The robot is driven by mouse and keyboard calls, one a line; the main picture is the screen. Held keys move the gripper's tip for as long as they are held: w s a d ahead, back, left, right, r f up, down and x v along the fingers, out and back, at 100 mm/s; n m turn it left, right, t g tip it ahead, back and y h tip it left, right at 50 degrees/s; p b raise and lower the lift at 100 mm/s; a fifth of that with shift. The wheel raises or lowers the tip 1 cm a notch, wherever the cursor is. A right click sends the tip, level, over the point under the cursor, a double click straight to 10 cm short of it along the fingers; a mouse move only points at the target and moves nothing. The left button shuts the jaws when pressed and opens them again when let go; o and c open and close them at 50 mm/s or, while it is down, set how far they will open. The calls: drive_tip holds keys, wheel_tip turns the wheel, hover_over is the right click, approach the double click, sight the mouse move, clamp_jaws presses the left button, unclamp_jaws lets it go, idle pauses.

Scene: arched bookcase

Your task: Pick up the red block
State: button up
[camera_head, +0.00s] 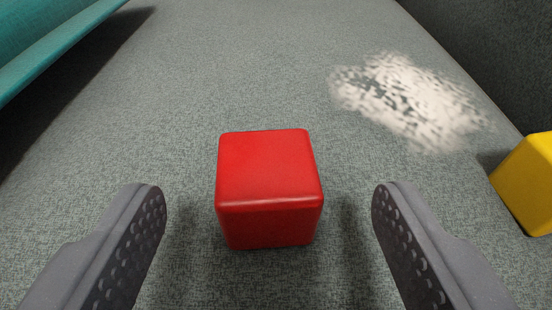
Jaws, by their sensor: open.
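A red block (268,188) with rounded edges sits on the grey-green speckled surface, near the middle of the view. My gripper (269,206) is open, with one grey finger to the left of the block and one to the right. There is a clear gap between the block and each finger. Nothing is held. The block's far and bottom sides are hidden.
A yellow block (530,184) sits at the right edge, partly cut off, beyond my right finger. A teal object (45,40) with a curved edge is at the upper left. A dark wall (500,50) rises at the upper right. A whitish patch (408,98) marks the surface behind the red block.

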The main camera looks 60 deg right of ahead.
sight(269, 193)
drive_tip(key=x, duration=0.2)
drive_tip(key=shift+w+d+f, duration=0.2)
drive_tip(key=shift+d, duration=0.1)
drive_tip(key=c, duration=1.1)
drive_tip(key=shift+r, duration=0.1)
